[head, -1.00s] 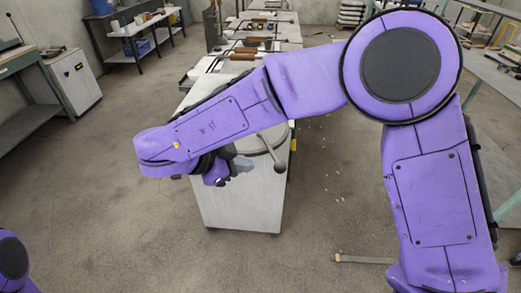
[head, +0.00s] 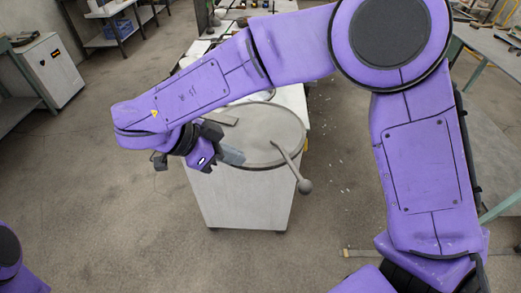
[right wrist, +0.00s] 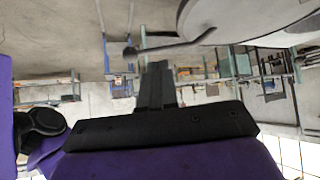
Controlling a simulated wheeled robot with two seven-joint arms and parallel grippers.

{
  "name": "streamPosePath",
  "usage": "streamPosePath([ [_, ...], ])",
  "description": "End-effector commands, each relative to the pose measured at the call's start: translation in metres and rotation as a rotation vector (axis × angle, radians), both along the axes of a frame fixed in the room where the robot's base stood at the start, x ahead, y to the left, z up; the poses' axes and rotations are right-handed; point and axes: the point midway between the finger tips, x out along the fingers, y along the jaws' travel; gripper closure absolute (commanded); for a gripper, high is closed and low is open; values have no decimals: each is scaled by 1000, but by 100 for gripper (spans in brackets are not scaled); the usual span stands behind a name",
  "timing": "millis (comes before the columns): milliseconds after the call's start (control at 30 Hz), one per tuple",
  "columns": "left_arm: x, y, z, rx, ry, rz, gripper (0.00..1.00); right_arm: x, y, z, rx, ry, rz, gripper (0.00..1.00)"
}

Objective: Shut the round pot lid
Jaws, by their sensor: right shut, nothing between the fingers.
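The round grey lid (head: 265,128) lies flat, as far as I can tell, on top of a pale box-shaped stand (head: 240,199). A lever with a ball end (head: 305,186) sticks out from its near right side. My right gripper (head: 232,156) is shut and empty at the lid's near left edge; I cannot tell if it touches. In the right wrist view, the fingers (right wrist: 155,78) are together, with the lid (right wrist: 240,18) at upper right and the lever (right wrist: 165,48) beyond the tips. My right arm hides the stand's far left part. My left gripper is out of view.
A flat grey piece (head: 221,118) lies at the lid's far left edge. Worktables with tools stand behind the stand. A cabinet (head: 48,70) is at far left and a green-legged table (head: 488,50) at right. The floor around the stand is mostly clear.

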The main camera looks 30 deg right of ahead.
Motion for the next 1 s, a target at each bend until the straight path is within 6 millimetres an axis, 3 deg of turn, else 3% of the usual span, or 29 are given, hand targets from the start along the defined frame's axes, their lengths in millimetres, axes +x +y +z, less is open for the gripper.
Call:
streamPosePath([
  [500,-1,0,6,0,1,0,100,-11,-72,-70,1,5,-2,100],
  [733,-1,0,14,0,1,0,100,-14,-103,-73,0,1,-2,100],
  [1000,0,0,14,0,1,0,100,-15,-108,-76,0,0,0,100],
])
